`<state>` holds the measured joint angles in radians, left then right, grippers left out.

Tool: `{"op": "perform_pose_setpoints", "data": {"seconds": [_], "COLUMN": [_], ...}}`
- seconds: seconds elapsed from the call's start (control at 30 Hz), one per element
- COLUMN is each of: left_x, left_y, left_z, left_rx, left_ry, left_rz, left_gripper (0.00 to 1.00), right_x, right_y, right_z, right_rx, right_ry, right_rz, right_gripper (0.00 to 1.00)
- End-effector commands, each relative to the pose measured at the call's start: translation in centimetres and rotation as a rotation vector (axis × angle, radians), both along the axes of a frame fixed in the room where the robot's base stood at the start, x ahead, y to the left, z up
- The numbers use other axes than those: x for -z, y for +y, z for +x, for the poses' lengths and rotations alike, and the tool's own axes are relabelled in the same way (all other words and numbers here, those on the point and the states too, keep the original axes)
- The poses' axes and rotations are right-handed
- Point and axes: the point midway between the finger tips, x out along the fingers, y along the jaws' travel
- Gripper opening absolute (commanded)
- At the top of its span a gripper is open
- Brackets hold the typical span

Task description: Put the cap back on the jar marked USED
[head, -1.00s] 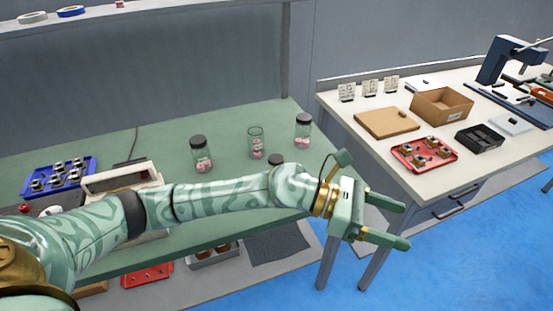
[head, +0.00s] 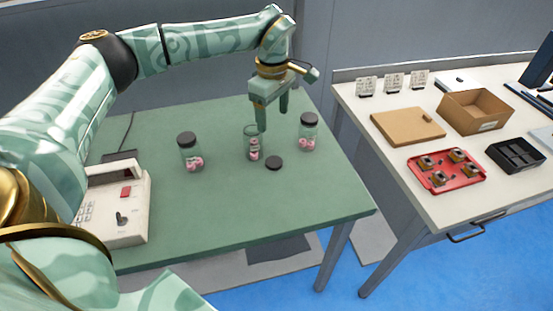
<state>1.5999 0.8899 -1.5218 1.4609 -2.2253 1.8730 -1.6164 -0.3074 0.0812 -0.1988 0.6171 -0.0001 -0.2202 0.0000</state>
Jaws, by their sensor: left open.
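The uncapped glass jar (head: 254,151) stands upright on the green table between two dark-capped jars, with pinkish pieces inside. Its label is too small to read as USED. A dark round cap (head: 274,163) lies on the table just right of and nearer than the open jar. My left gripper (head: 273,122) points down with its fingers apart and empty, above the table. One finger overlaps the open jar's rim in the picture; I cannot tell whether they touch. My right gripper is not in view.
Capped jars stand left (head: 191,154) and right (head: 308,133) of the open jar. A beige device (head: 118,205) sits at the left. The green table's (head: 235,222) front is clear. A pale bench at the right holds a cardboard box (head: 476,111) and a red tray (head: 446,172).

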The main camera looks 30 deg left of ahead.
Motion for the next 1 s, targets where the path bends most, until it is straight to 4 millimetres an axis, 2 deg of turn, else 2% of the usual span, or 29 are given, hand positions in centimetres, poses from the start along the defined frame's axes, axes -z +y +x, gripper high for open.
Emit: {"op": "perform_pose_setpoints", "data": {"seconds": [0.17,0.6,0.77,1.0], "left_x": [0.9,9.8,11.1,11.1], "left_y": [-0.1,-0.1,-0.1,-0.1], "left_z": [0.0,0.1,0.1,0.1], "left_rx": [0.002,0.001,0.002,0.002], "left_ry": [0.002,0.004,0.001,-0.001], "left_rz": [-0.002,-0.003,-0.003,-0.003], "left_gripper": [0.7,0.7,0.7,0.7], "right_x": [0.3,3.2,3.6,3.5], "right_y": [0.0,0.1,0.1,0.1], "right_z": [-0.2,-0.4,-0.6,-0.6], "right_rx": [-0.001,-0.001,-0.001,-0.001], "right_ry": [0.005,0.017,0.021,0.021], "right_rz": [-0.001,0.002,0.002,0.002], "right_gripper": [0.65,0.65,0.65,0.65]}}
